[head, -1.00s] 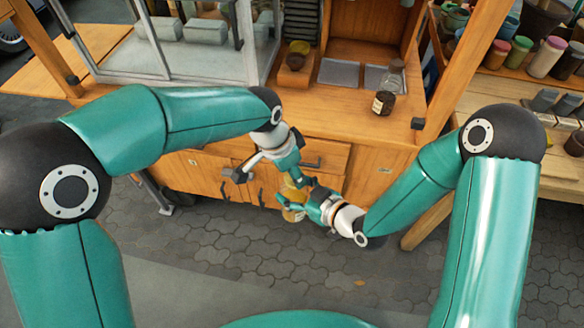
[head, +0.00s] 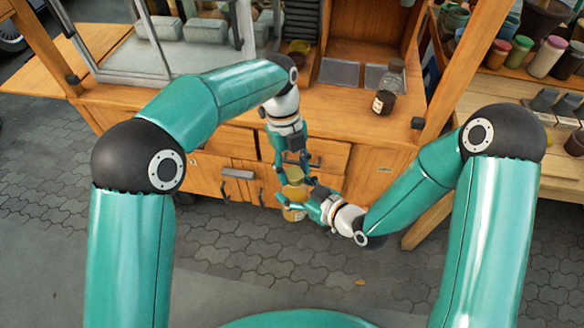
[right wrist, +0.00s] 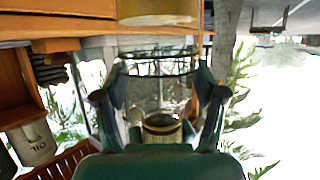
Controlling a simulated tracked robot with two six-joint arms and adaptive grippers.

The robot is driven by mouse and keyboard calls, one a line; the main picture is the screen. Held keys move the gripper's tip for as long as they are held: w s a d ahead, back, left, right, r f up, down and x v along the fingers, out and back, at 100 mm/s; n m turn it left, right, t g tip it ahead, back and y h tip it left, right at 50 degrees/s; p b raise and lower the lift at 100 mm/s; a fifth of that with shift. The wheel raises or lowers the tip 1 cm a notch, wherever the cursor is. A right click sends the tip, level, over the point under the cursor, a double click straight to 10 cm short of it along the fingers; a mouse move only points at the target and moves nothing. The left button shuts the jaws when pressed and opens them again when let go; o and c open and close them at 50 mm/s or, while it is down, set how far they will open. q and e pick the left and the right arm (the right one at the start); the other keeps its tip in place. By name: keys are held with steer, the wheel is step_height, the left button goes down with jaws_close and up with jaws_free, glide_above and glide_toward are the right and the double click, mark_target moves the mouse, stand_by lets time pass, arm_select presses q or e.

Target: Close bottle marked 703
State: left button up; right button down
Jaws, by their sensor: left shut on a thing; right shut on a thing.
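A yellow-amber bottle (head: 293,213) is in front of the cabinet, off the counter. My right gripper (head: 309,200) is shut on it from the right. My left gripper (head: 292,168) points down above the bottle and is shut on a tan piece (head: 293,176), which looks like its lid. I cannot tell whether this piece touches the bottle. No number is readable on the bottle. In the right wrist view my right fingers (right wrist: 165,100) show with see-through glass between them, and a yellowish round piece (right wrist: 158,8) at the top edge.
A dark labelled bottle (head: 383,102) stands on the wooden counter (head: 340,103), with a clear glass vessel (head: 378,74) behind it. Grey tiles (head: 339,71) lie nearby. Cabinet drawers (head: 325,155) are close behind my grippers. A shelf of jars (head: 520,50) stands at the right.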

arm_select(q)
steer(key=m, duration=0.2)
steer(key=m+y, duration=0.1)
steer(key=m, duration=0.2)
steer(key=shift+d+y, duration=0.15)
steer(key=shift+y, duration=0.15)
steer(key=m+y, duration=0.1)
steer(key=m, duration=0.5)
steer(key=shift+w, duration=0.1)
steer(key=o, duration=0.7)
steer(key=shift+d, duration=0.1)
steer(key=shift+r, duration=0.1)
steer(key=shift+r, duration=2.15)
